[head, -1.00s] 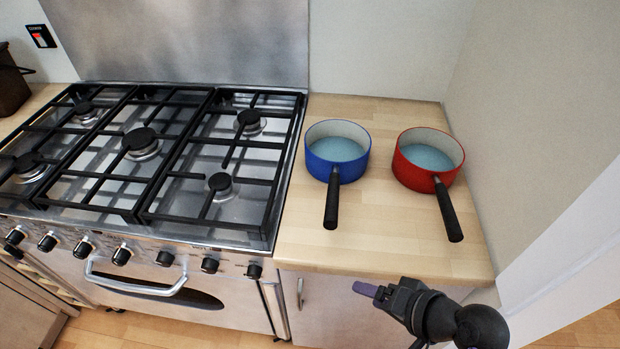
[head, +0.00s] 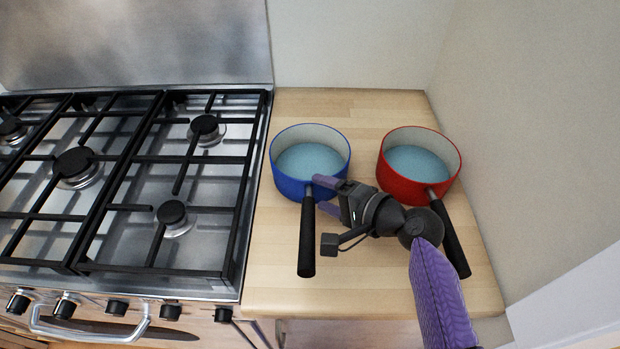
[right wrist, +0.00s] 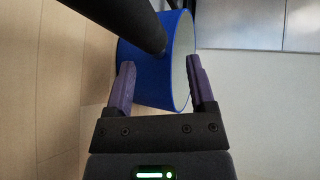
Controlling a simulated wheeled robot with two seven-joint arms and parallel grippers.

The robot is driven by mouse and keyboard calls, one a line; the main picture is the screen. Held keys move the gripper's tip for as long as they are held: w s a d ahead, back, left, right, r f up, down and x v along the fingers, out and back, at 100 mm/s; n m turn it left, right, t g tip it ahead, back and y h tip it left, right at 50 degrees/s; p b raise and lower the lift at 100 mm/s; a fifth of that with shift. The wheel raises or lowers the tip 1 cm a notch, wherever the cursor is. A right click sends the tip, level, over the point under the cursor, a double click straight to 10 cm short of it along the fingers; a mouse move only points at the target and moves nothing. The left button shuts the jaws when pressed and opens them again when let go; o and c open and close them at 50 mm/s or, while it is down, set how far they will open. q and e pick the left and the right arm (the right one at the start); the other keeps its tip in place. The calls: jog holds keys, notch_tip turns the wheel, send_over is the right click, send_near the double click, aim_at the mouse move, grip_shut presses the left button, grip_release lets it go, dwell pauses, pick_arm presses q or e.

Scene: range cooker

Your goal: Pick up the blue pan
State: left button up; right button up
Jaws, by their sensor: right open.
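The blue pan (head: 292,188) stands upright on the wooden counter, with a pale blue inside and a black handle (head: 307,240) pointing toward the front. My right gripper (head: 323,194) is open beside the pan's front right side, close to where the handle joins. In the right wrist view the blue pan (right wrist: 150,88) shows between and beyond the open fingers of the right gripper (right wrist: 160,65), with its dark handle crossing the upper left. I cannot tell whether a finger touches the pan. My left gripper is not in view.
A red pan (head: 400,188) stands to the right, its black handle (head: 452,245) partly behind my right arm. The gas range (head: 150,190) with black grates is left of the counter (head: 340,105). A wall bounds the counter on the right.

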jog(key=b+x, duration=0.1)
jog(key=x, duration=0.1)
jog(key=shift+w+a+f, duration=0.15)
jog(key=shift+a+f, duration=0.05)
jog(key=shift+f, duration=0.05)
jog(key=shift+r, duration=0.15)
jog(key=c, duration=0.9)
grip_shut()
